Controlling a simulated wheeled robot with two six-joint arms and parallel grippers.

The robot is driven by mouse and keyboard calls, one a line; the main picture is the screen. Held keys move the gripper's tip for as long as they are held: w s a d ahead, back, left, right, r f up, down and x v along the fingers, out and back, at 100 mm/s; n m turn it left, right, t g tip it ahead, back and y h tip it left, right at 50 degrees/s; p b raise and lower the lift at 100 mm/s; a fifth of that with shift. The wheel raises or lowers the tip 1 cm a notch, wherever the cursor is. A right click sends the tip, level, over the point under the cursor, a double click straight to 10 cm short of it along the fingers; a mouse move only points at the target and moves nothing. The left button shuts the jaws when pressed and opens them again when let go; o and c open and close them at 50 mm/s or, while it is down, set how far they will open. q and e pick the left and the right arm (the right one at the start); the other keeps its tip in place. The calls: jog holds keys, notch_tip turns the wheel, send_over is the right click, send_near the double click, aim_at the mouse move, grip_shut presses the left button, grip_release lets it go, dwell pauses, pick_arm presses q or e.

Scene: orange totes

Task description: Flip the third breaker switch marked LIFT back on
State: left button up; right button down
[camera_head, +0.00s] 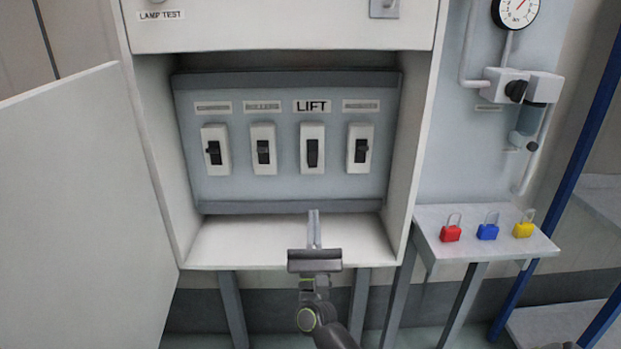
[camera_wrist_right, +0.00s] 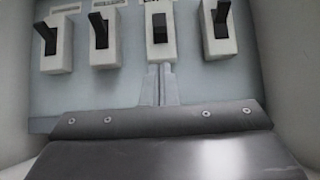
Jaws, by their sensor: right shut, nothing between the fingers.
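The LIFT switch (camera_head: 312,150) is the third from the left in the breaker panel, a white plate with a black lever under the LIFT label (camera_head: 312,106). Its lever sits lower than the others and appears to point down. In the right wrist view the LIFT switch (camera_wrist_right: 160,35) stands straight above the fingertips. My right gripper (camera_head: 314,214) is shut and empty, in front of the panel's lower edge and below the LIFT switch, apart from it. Its closed fingers (camera_wrist_right: 158,72) point at the panel. My left gripper is out of view.
Three other switches flank LIFT: the first (camera_head: 215,150), the second (camera_head: 262,149) and the fourth (camera_head: 360,148). The cabinet door (camera_head: 80,210) stands open at left. A shelf (camera_head: 440,262) at right holds red (camera_head: 451,233), blue (camera_head: 487,231) and yellow (camera_head: 523,229) padlocks.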

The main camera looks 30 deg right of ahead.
aim_at(313, 159)
jog(key=shift+w+r, duration=0.1)
